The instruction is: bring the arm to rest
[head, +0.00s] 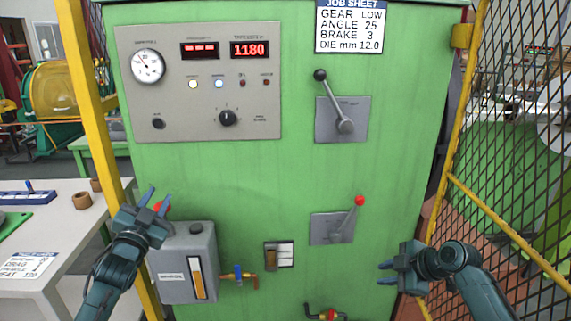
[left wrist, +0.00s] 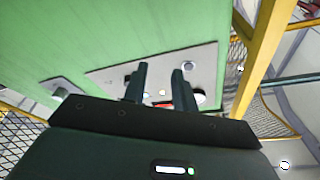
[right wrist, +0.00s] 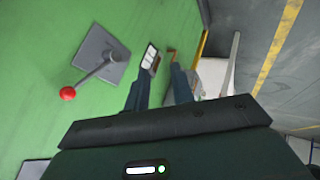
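My left gripper (head: 160,195) is open and empty in front of the lower left of the green machine cabinet (head: 290,180), above a grey box. In the left wrist view its two fingers (left wrist: 158,75) stand apart with nothing between them, and the control panel shows beyond. My right gripper (head: 382,273) is open and empty in front of the cabinet's lower right, below and right of the red-knobbed lever (head: 346,216). In the right wrist view its fingers (right wrist: 158,78) are also apart and empty.
The control panel (head: 262,95) and black-knobbed lever (head: 345,124) are higher on the cabinet. The grey box (head: 180,276) has a valve (head: 238,275) beside it. A yellow post (head: 92,110) and white table (head: 40,220) stand left; a mesh guard (head: 505,130) stands right.

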